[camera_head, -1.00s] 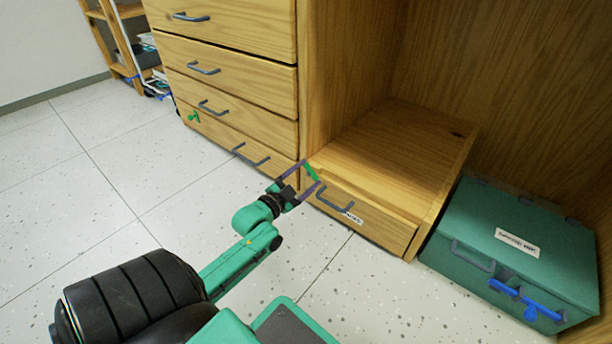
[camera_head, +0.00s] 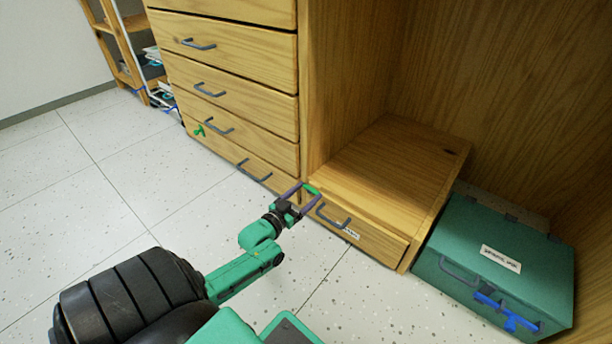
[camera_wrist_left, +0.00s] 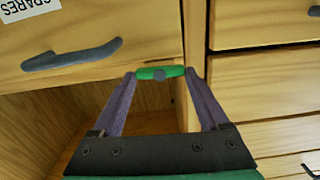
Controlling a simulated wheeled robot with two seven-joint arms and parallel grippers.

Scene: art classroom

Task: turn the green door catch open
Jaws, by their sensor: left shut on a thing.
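The green door catch (camera_head: 313,189) is at the upper left corner of the low wooden compartment front (camera_head: 365,232), which has a grey handle (camera_head: 332,217) and a white label. My left gripper (camera_head: 311,190) is shut on the catch, one purple finger at each end. In the left wrist view, the catch (camera_wrist_left: 160,73) lies level between the fingertips of my left gripper (camera_wrist_left: 160,76), with a grey pivot at its middle. The SPARES label (camera_wrist_left: 25,8) appears upside down there. My right gripper is not in view.
A wooden drawer stack (camera_head: 225,85) stands to the left, with another small green catch (camera_head: 199,131) on it. A teal box (camera_head: 492,262) with a blue latch (camera_head: 508,313) sits at the right. The speckled floor (camera_head: 130,190) at left is clear.

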